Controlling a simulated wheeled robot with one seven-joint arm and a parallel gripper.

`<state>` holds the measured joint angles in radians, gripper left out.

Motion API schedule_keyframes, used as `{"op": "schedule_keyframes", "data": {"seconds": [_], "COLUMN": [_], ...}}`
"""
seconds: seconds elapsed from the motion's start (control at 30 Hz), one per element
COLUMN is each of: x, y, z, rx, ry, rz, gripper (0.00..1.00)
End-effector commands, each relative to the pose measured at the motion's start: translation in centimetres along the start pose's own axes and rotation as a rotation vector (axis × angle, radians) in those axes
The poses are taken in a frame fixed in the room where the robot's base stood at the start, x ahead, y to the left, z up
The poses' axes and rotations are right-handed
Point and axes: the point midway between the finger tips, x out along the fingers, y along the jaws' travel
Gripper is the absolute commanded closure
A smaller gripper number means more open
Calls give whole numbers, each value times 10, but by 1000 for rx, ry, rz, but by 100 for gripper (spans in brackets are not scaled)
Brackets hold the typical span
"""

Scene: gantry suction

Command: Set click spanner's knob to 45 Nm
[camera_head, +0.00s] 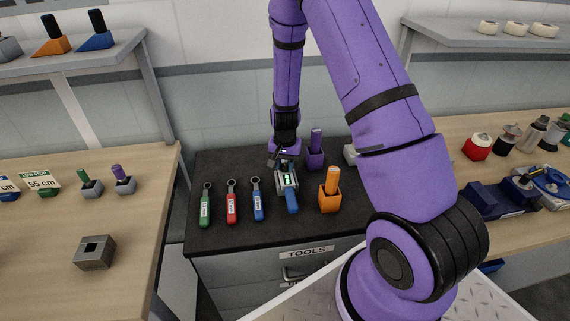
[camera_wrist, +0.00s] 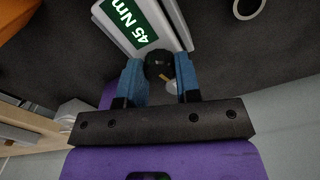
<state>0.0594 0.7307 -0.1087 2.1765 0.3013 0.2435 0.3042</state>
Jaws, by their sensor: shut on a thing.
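The click spanner (camera_head: 289,191) lies on the black tool bench top, with a grey body, a blue handle and a lit green display. In the wrist view its pale body (camera_wrist: 142,22) carries a green panel reading "45 Nm". Its round black knob (camera_wrist: 158,65) is at the body's near end. My gripper (camera_wrist: 159,77) is shut on the knob, one blue finger on each side. In the head view my gripper (camera_head: 281,160) is over the spanner's far end, and the knob is hidden there. A small tan mark or pointer shows beside the knob.
Three ring spanners with green (camera_head: 205,210), red (camera_head: 232,207) and blue (camera_head: 258,205) handles lie to the left. The bench front is clear.

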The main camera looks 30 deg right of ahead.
Motion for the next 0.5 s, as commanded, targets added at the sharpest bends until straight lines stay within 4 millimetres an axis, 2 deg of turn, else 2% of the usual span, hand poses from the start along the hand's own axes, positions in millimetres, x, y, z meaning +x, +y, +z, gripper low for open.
{"op": "schedule_keyframes", "data": {"seconds": [0.2,0.5], "x": [0,0], "y": [0,0], "z": [1,1], "rx": [135,232], "ry": [-2,-2], "rz": [1,2], "gripper": [93,93]}}
